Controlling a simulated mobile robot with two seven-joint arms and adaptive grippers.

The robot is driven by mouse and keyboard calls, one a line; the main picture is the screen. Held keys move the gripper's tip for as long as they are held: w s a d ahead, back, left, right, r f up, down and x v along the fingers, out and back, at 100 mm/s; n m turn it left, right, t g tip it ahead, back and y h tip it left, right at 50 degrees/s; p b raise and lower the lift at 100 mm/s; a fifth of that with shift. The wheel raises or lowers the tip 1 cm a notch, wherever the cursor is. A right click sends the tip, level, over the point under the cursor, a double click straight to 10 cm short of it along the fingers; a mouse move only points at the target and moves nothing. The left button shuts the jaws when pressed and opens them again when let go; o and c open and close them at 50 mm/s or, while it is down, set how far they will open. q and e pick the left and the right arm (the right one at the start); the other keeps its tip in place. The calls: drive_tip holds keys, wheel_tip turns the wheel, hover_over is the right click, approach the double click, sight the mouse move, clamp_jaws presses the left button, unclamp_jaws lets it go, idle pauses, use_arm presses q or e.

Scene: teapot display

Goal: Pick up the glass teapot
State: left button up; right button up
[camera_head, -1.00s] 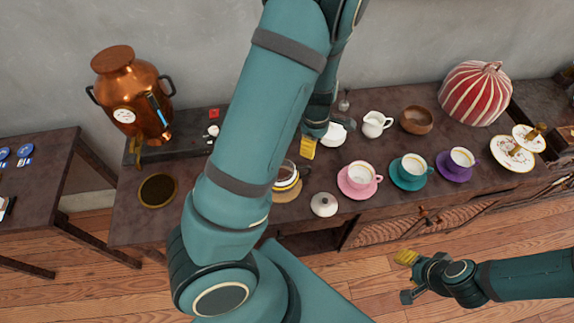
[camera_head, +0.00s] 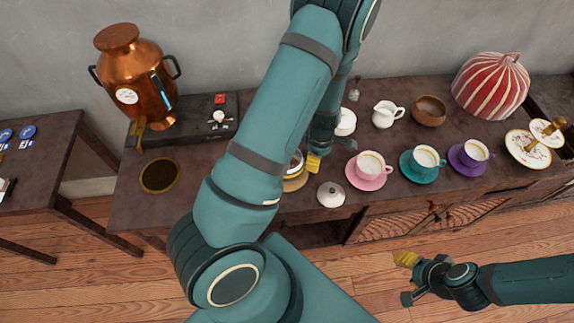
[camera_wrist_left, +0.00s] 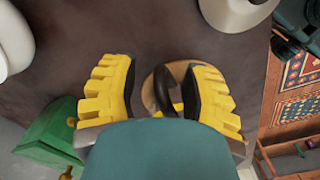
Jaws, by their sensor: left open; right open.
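The glass teapot (camera_head: 298,160) stands on a round wooden mat (camera_head: 296,184) on the long table. In the head view my left arm hides most of it. My left gripper (camera_head: 313,163) is at its right side, with one yellow fingertip showing. In the left wrist view the gripper (camera_wrist_left: 160,95) is open, and a dark curved handle (camera_wrist_left: 163,90) lies between its fingers, above the mat (camera_wrist_left: 148,90). The teapot's body is not clear there. My right gripper (camera_head: 406,278) is open and empty in front of the table, away from the teapot.
A white lidded pot (camera_head: 331,194) stands close right of the mat. Pink (camera_head: 369,171), teal (camera_head: 423,163) and purple (camera_head: 471,157) cups on saucers stand further right. A white jug (camera_head: 387,114) and brown bowl (camera_head: 429,111) are behind. A copper urn (camera_head: 135,75) is left.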

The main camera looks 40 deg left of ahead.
use_arm(q)
drive_tip(key=shift+f, duration=0.4)
drive_tip(key=shift+r, duration=0.1)
clamp_jaws()
drive_tip(key=shift+r, duration=0.1)
